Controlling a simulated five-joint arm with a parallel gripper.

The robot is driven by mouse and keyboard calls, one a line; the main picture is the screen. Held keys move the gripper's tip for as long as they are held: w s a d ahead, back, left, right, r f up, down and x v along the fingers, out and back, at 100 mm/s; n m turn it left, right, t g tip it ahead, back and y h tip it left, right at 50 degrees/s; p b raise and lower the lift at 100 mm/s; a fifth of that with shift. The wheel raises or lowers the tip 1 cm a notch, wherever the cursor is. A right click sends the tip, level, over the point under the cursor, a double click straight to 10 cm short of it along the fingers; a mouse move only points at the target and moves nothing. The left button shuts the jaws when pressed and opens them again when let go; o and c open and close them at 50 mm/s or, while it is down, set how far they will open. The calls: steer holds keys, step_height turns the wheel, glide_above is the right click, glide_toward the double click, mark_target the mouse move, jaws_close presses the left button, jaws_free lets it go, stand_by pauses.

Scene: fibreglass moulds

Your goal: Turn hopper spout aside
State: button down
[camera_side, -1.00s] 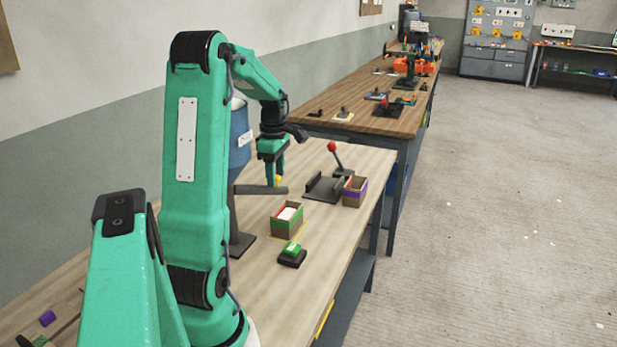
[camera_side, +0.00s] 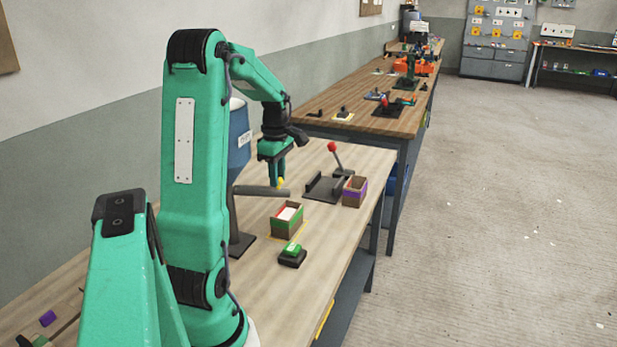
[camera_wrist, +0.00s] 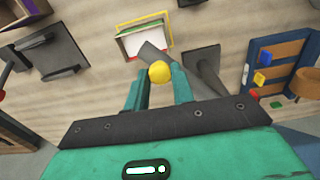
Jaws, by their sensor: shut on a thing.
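The blue hopper (camera_side: 239,135) stands at the wall side of the bench, partly hidden behind my arm. Its grey spout (camera_side: 262,191) reaches out to the right, above the bench. In the wrist view the spout (camera_wrist: 204,72) runs behind my gripper. A yellow knob (camera_wrist: 159,72) sits on the spout near its end. My gripper (camera_side: 280,182) is over the spout's outer end, fingers pointing down. In the wrist view my gripper (camera_wrist: 159,85) has its two fingers on either side of the yellow knob, shut on it.
An open box with green and red bands (camera_side: 287,220) stands on a yellow outline, in front of the spout. A green button block (camera_side: 292,254) is nearer. A purple-banded box (camera_side: 355,191) and a red-knobbed lever (camera_side: 332,147) on a dark base stand to the right.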

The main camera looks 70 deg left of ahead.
steer(key=s+d+m, duration=0.8)
steer(key=d+m, duration=0.4)
steer(key=m, duration=0.1)
stand_by(0.4)
steer(key=c, duration=1.2)
jaws_free()
steer(key=shift+o, duration=0.2)
step_height(320, 180, up, 8)
